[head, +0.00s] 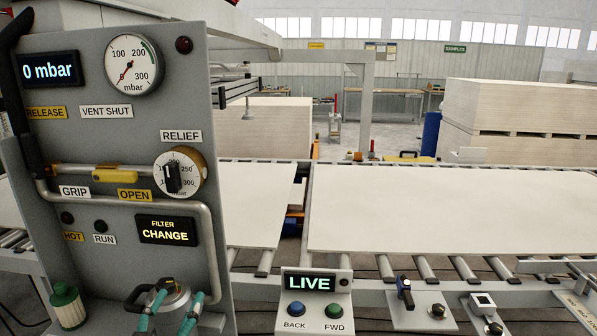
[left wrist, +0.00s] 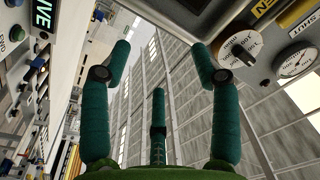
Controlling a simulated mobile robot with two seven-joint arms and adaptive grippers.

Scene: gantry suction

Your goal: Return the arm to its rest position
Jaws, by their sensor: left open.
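My left gripper (head: 176,308) is low in the head view, in front of the lower part of the grey control panel (head: 105,235). Its teal fingers are spread, with a round metal part with a dark handle seen beside them. In the left wrist view, the open gripper (left wrist: 160,70) has its three teal fingers apart and nothing between them. Beyond them are the grey wall and windows. The panel's dial and gauge show at the upper right there, apart from the fingers. My right gripper is in neither view.
A green-capped canister (head: 67,305) is left of the gripper. The LIVE button box (head: 316,303) stands to its right. Pale boards (head: 450,210) lie on the roller conveyor behind. A yellow-handled lever (head: 122,174) and relief knob (head: 180,174) project from the panel.

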